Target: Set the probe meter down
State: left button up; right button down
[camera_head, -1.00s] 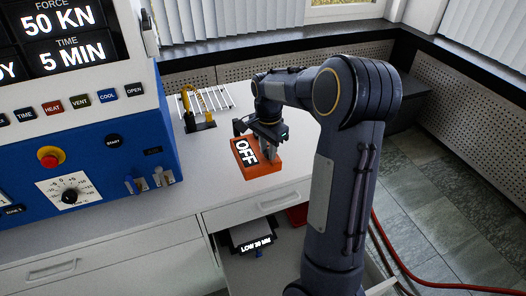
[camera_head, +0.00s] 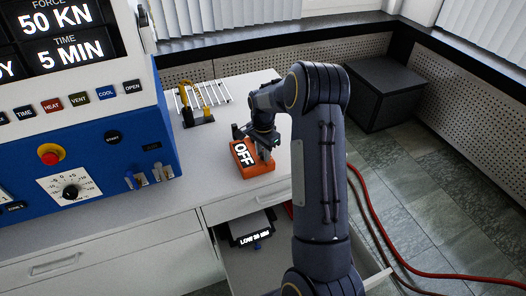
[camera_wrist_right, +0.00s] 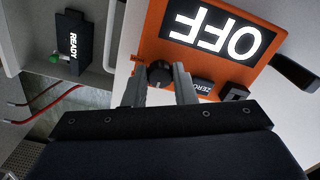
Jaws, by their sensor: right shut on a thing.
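The probe meter is an orange box (camera_head: 262,168) with a lit display reading OFF. It is at the counter's (camera_head: 228,213) front part, right of the blue press; I cannot tell whether its underside touches the counter. My right gripper (camera_head: 264,152) is at its right part, shut on it. In the right wrist view the meter (camera_wrist_right: 147,45) fills the upper middle. The fingers of my right gripper (camera_wrist_right: 160,85) are either side of its black knob (camera_wrist_right: 159,73); the exact contact is hidden. My left gripper is not in view.
The blue and white press (camera_head: 120,150) stands left. A yellow-handled tool stand (camera_head: 198,118) and a white wire rack (camera_head: 218,91) are behind the meter. Below, an open drawer (camera_head: 290,262) and a black device with a lit label (camera_head: 250,228) show. Red hoses (camera_head: 400,262) cross the floor.

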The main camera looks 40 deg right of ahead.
jog(key=shift+f, duration=0.1)
jog(key=c, duration=1.2)
grip_release()
notch_tip(320, 180, up, 11)
jog(key=s+a+r+n+t+y, duration=0.1)
jog(key=s+a+r+n+t, duration=0.1)
jog(key=s+a+r+n, duration=0.35)
jog(key=s+a+n+t+y, duration=0.1)
jog(key=s+a+n, duration=0.2)
jog(key=s+a, duration=0.2)
jog(key=s+a+n+t+y, duration=0.1)
jog(key=s+a+n, duration=0.2)
jog(key=s+a, duration=0.3)
jog(key=s+a+n+t, duration=0.1)
jog(key=s+a+n, duration=0.3)
jog(key=s, duration=0.6)
jog(key=shift+a+r+t+y+b, duration=0.15)
jog(key=shift+a+t+y+b, duration=0.2)
jog(key=shift+a, duration=0.85)
